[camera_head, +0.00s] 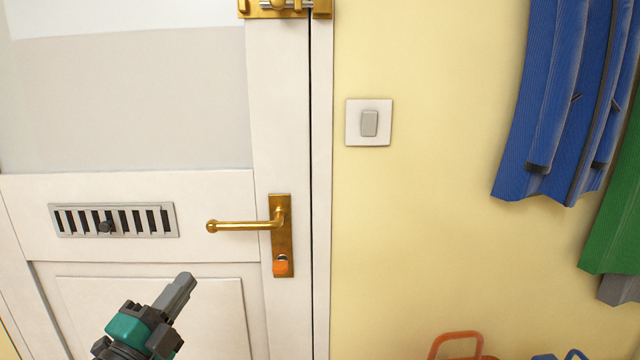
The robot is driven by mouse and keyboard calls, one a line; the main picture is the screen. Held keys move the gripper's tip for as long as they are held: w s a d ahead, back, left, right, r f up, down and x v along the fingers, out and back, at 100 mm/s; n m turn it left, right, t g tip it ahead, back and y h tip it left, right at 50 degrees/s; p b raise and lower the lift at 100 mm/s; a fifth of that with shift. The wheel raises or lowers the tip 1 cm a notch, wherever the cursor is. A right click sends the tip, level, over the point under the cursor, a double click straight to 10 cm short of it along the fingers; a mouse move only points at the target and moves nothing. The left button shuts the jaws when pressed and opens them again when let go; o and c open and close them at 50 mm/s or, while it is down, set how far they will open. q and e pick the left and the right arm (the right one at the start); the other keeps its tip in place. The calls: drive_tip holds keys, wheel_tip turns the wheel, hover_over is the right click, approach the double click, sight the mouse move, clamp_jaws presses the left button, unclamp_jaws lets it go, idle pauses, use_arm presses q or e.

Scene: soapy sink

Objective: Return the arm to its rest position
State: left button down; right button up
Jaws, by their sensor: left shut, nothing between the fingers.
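My left gripper (177,293) shows at the bottom left of the head view, in front of the lower part of a white door. It is dark grey with a teal band and points up and to the right. Its fingers are shut together with nothing between them. It appears apart from the brass door handle (245,226), which is above and to its right. My right gripper is not in view.
The white door (150,190) has a vent grille (112,220), an orange knob (281,265) and a brass bolt (285,6). A light switch (369,122) is on the yellow wall (430,230). Blue (560,100) and green (612,225) garments hang right. An orange handle-like object (457,340) shows below.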

use_arm(q)
drive_tip(key=s+d+f+n+g+y, duration=0.1)
drive_tip(key=s+f+n+g, duration=0.2)
drive_tip(key=s+f+n, duration=0.2)
drive_tip(key=s+d+f+n+g+y+p, duration=0.1)
drive_tip(key=s+f+n, duration=0.5)
drive_tip(key=f, duration=0.6)
drive_tip(key=s+d+f+n+g+y, duration=0.2)
drive_tip(key=s+f+n+g, duration=0.3)
drive_tip(key=s+f, duration=0.4)
drive_tip(key=shift+s+f+n+y+p, duration=0.15)
drive_tip(key=shift+n+y+p, duration=0.25)
drive_tip(key=shift+n+y, duration=0.3)
drive_tip(key=shift+d, duration=0.1)
